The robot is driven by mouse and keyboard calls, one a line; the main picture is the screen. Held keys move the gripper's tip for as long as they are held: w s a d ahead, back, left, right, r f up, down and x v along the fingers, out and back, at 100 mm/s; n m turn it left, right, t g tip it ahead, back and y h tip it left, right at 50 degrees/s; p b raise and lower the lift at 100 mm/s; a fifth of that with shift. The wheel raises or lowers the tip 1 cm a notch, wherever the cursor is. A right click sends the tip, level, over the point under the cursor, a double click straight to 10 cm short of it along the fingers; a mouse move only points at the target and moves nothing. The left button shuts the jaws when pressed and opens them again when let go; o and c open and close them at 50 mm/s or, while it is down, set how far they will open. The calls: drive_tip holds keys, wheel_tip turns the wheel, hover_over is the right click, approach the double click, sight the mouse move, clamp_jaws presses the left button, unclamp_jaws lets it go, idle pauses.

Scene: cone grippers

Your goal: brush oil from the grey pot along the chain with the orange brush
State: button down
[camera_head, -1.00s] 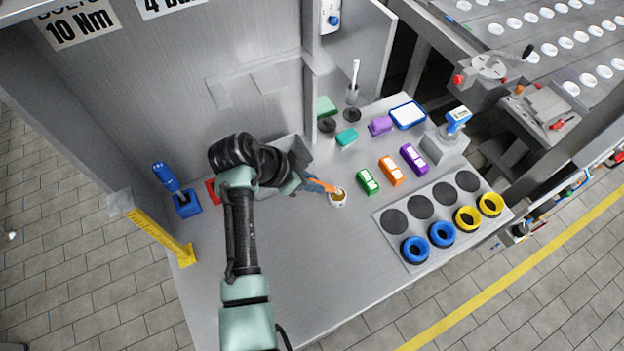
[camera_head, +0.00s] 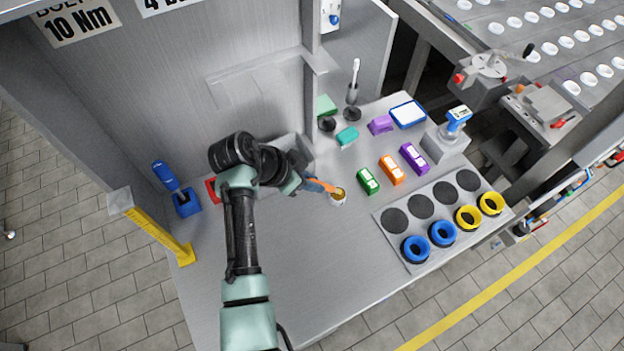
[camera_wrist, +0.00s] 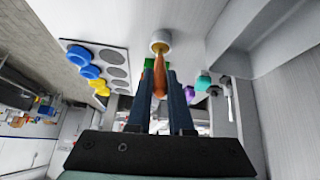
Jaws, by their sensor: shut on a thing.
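The small grey pot (camera_head: 338,199) stands on the grey bench top, with a yellowish-brown content showing at its mouth. It also shows in the wrist view (camera_wrist: 160,40). My gripper (camera_head: 318,185) is shut on the orange brush (camera_head: 328,188), left of the pot. In the wrist view the brush (camera_wrist: 159,78) lies between my two dark blue fingers (camera_wrist: 160,100) and points at the pot. Its tip reaches the pot's mouth; whether it is inside the oil I cannot tell. I cannot make out the chain in either view.
Green, orange and purple blocks (camera_head: 391,169) stand right of the pot. A grey plate (camera_head: 390,249) with blue and yellow rings is at the front right. A yellow post (camera_head: 160,236) and a blue tool (camera_head: 178,190) stand at the left. The front bench is clear.

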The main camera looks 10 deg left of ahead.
drive_tip(key=shift+s+f, duration=0.1)
drive_tip(key=shift+r+p, duration=2.85)
drive_tip(key=shift+r, duration=0.7)
